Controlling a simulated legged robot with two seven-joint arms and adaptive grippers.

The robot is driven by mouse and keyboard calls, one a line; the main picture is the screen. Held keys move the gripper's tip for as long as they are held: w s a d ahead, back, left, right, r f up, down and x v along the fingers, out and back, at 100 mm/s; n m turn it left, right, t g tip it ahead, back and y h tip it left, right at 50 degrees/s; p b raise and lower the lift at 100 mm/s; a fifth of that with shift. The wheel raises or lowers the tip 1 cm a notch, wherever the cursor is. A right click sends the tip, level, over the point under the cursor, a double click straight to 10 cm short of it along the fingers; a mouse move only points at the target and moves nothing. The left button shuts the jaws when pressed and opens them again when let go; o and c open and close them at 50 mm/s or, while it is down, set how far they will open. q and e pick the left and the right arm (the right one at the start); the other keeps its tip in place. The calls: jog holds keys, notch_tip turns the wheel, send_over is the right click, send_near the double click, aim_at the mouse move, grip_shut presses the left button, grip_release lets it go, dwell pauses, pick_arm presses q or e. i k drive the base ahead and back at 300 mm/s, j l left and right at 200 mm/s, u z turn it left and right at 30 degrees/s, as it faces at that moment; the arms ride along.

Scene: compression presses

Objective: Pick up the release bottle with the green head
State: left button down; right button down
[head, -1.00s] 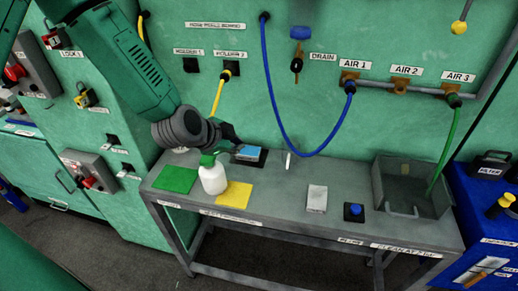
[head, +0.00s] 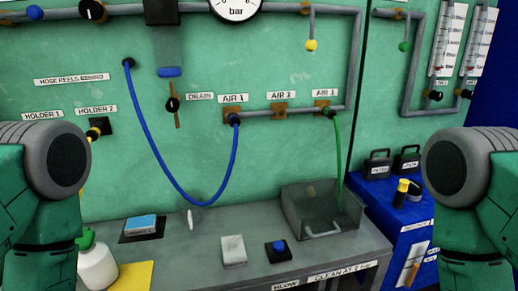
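The release bottle (head: 98,268) is white with a green head (head: 85,239). It stands upright on the grey bench at the lower left of the head view, next to a yellow mat (head: 132,276). My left arm covers part of its left side. Only rounded grey and green links of my two arms show, at the left and right edges. Neither gripper is in view.
The bench (head: 200,262) also carries a blue-topped block (head: 140,223), a pale block (head: 233,249), a blue button (head: 279,246) and a grey bin (head: 335,229). A blue hose (head: 150,155) hangs behind it. A blue cabinet (head: 385,220) stands at right.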

aim_at(97, 268)
jog(key=u, duration=1.25)
